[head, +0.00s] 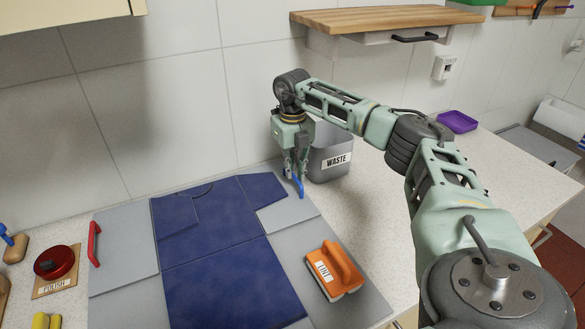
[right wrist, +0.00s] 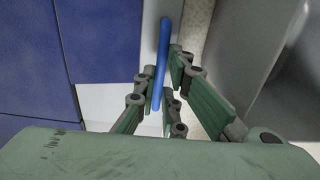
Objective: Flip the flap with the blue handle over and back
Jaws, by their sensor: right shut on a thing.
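The folding board (head: 275,243) lies on the counter with a dark blue cloth (head: 215,230) spread over it. The flap with the blue handle (head: 279,218) is the grey panel at the board's right rear, lying flat as far as I can see. My right gripper (head: 296,176) points down at its right edge and is shut on the blue handle (head: 301,188). In the right wrist view the blue handle (right wrist: 162,55) runs between the fingers. The cloth's right part lies on this flap. A red handle (head: 94,243) is on the left flap. My left gripper is not in view.
A grey waste bin (head: 330,152) stands close behind and right of my right gripper. An orange lint brush (head: 334,270) lies on the board's front right. A red polish tin (head: 55,262) is at the left. A wooden shelf (head: 385,18) hangs above.

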